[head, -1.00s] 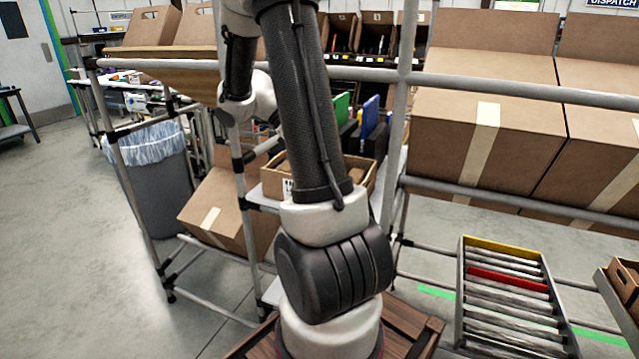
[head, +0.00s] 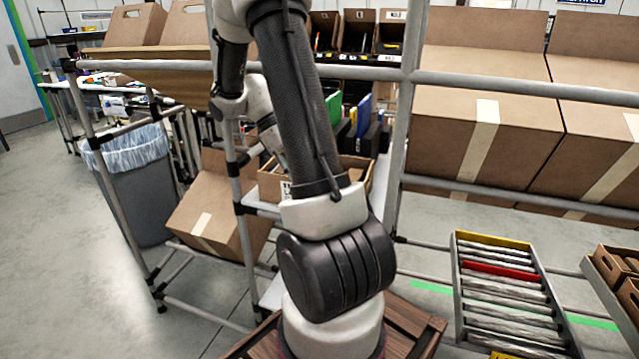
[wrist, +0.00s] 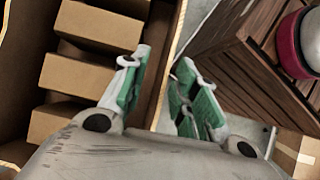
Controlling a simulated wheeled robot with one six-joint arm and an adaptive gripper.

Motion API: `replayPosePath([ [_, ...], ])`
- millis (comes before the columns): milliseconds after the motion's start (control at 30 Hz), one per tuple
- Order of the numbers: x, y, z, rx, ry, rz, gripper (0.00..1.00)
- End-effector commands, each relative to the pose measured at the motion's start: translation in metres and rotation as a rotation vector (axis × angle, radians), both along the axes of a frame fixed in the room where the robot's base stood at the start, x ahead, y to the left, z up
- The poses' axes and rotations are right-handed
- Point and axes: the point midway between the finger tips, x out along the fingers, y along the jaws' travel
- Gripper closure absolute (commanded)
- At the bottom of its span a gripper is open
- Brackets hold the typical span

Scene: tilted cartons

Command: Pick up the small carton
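Three small brown cartons lie in a row at the left of the wrist view; the middle one (wrist: 91,76) is beside my left finger. They sit inside an open cardboard box, whose side wall (wrist: 168,62) runs down behind the gap between my fingers. My gripper (wrist: 163,58) is open and empty, with green pads on both fingers. Its left finger is on the cartons' side and its right finger appears over the outside of the box. In the head view the open box (head: 270,187) is partly hidden behind my arm, which also hides the gripper.
A metal tube rack surrounds the box, with a post (head: 398,150) and a rail (head: 520,88) near my arm. Large taped cartons (head: 485,120) stand at the right. A tilted carton (head: 205,215) and a grey bin (head: 145,195) are at the left. A roller tray (head: 505,295) is lower right.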

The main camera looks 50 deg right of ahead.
Motion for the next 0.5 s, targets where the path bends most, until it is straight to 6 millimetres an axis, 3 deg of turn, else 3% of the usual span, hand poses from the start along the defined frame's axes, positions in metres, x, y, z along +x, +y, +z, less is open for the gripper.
replayPosePath([
  [500,-0.036,-0.005,-0.057,0.002,-0.005,-0.006,0.71],
])
